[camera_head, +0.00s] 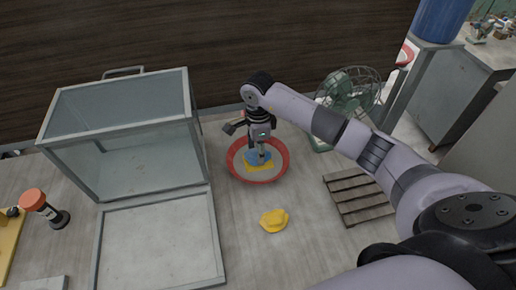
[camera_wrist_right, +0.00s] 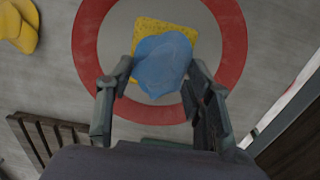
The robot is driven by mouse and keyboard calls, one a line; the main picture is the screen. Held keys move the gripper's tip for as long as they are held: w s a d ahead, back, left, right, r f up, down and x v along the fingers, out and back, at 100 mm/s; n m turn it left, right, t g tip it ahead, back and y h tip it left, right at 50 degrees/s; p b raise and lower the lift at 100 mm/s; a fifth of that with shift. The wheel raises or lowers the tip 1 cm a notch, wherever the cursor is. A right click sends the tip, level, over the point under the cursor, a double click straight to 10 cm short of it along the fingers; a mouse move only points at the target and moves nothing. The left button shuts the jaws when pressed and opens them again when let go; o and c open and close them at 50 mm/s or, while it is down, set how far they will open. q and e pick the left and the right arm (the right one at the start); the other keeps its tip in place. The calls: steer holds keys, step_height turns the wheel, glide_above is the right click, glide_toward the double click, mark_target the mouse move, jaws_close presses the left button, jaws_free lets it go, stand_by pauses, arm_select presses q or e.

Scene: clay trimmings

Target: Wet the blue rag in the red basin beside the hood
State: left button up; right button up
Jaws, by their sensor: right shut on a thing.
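The red basin (camera_head: 284,164) stands on the wooden surface, to the right of the glass hood (camera_head: 125,140). My right gripper (camera_head: 258,155) is over the basin, pointing down, and is shut on the blue rag (camera_head: 257,158). In the right wrist view the blue rag (camera_wrist_right: 160,66) is bunched between the two fingers, inside the ring of the red rim (camera_wrist_right: 233,50). A yellow sponge-like piece (camera_wrist_right: 165,25) lies under or behind the rag. I cannot tell whether the rag touches the basin's grey inside, or whether there is water. My left gripper is out of view.
A crumpled yellow cloth-like thing (camera_head: 274,220) lies in front of the basin. A slatted wooden rack (camera_head: 358,196) is to the right, a green fan (camera_head: 345,92) behind it. The front middle is clear.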

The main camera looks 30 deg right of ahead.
steer(key=shift+f+b, duration=0.45)
steer(key=shift+f, duration=0.05)
stand_by(0.6)
steer(key=shift+s+f, duration=0.1)
stand_by(1.4)
step_height(320, 180, up, 2)
steer(key=shift+r+p, duration=0.1)
steer(key=shift+p, duration=0.35)
steer(key=shift+r+p, duration=1.25)
steer(key=shift+r, duration=1.25)
